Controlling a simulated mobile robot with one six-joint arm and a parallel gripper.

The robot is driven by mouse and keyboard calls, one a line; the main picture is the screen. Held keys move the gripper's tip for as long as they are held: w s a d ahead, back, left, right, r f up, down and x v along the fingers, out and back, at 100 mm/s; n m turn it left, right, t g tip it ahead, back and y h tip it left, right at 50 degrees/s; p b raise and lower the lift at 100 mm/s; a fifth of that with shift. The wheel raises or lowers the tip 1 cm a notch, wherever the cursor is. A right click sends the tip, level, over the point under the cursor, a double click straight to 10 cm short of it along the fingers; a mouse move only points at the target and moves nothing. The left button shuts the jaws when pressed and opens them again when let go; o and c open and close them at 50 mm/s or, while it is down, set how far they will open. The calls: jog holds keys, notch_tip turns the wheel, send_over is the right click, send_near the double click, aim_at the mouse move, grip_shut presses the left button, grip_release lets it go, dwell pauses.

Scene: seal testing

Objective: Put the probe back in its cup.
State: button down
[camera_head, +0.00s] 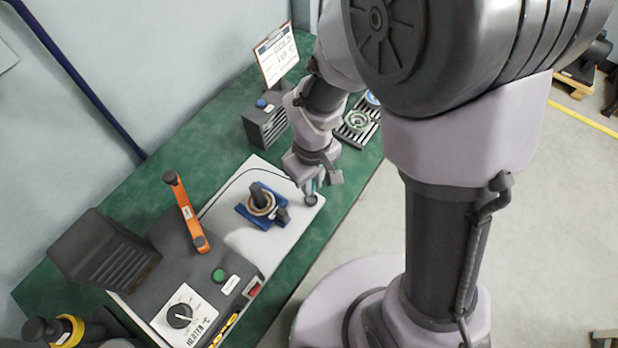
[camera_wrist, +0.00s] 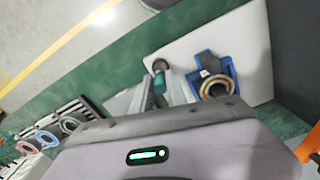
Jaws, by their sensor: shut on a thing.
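My gripper (camera_head: 314,184) is shut on the probe, a slim teal-bodied piece (camera_wrist: 160,82), over the near right corner of the white plate. Both fingers (camera_wrist: 166,92) show in the wrist view with the probe between them. A small dark grey round piece (camera_head: 310,199), which looks like the cup, sits at that plate corner directly below the fingers. It also shows at the probe's far end in the wrist view (camera_wrist: 158,65). I cannot tell whether the probe's tip is inside it or just above it.
A blue block with a bearing ring (camera_head: 247,215) stands on the white plate (camera_head: 296,226). The grey heater unit (camera_head: 217,262) with an orange-handled bar is nearer left. A slotted rack of rings (camera_head: 352,138) and a sign (camera_head: 276,58) stand farther back on the green bench.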

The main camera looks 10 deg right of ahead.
dwell(0.3)
jog(key=shift+f+b, duration=0.95)
jog(key=shift+f, duration=0.3)
jog(key=shift+f+b, duration=0.55)
jog(key=shift+f, duration=0.05)
jog(key=c, duration=1.3)
grip_release()
jog(key=shift+o, duration=0.2)
